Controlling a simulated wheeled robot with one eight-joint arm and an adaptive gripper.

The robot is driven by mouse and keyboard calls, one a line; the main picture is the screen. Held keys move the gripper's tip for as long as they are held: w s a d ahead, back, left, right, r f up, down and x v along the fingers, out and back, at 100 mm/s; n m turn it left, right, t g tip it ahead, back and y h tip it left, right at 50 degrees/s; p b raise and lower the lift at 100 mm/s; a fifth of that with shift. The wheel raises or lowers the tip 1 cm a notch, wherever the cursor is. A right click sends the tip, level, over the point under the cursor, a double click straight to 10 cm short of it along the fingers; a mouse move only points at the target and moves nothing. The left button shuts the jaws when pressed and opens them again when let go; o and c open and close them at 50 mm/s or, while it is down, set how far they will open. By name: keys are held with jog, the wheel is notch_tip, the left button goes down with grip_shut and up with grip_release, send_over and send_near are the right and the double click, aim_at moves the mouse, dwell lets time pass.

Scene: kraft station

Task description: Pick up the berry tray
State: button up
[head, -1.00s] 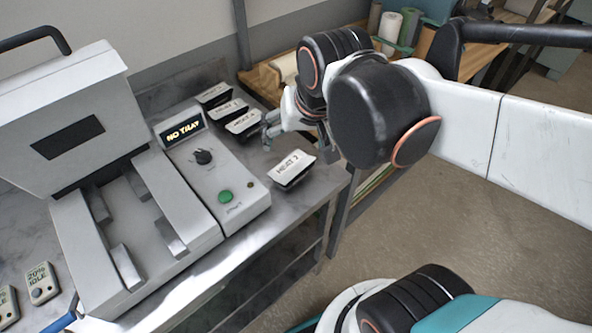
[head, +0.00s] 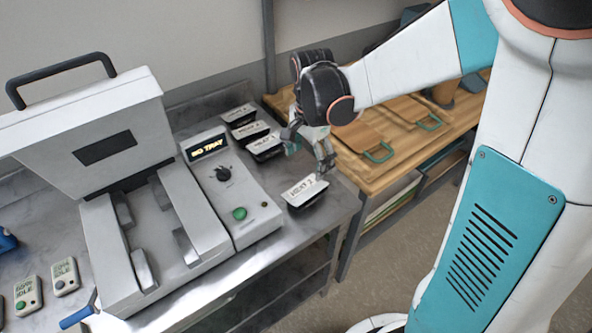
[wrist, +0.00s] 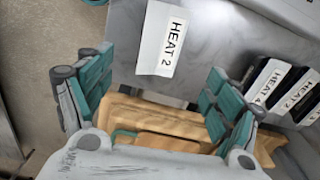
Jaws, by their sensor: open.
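No tray that I can see is marked as berry; the trays are black with white labelled lids. The nearest, the "HEAT 2" tray (head: 304,192), lies on the metal bench by the control panel. It also shows ahead of my fingers in the wrist view (wrist: 161,40). My gripper (head: 308,161) is open and empty just above and behind this tray, apart from it as far as I can tell. In the wrist view its teal-padded fingers (wrist: 160,72) are spread wide. Several more trays stand in a row behind, including a "HEAT 4" tray (wrist: 262,84); their contents are hidden.
A sealing machine (head: 82,120) with raised lid stands at left, with a control panel (head: 228,185) reading "NO TRAY". Small tags reading "IDLE" (head: 64,277) lie front left. A wooden table with boards (head: 405,118) adjoins the bench at right. The HEAT 2 tray is near the bench's right edge.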

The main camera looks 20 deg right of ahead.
aim_at(305, 191)
jog(key=f+b, duration=0.2)
jog(key=f, duration=0.4)
jog(key=f+b, duration=0.2)
jog(key=f, duration=0.5)
jog(key=shift+a+f, duration=0.2)
jog(key=shift+f, duration=0.05)
jog(key=c, duration=1.2)
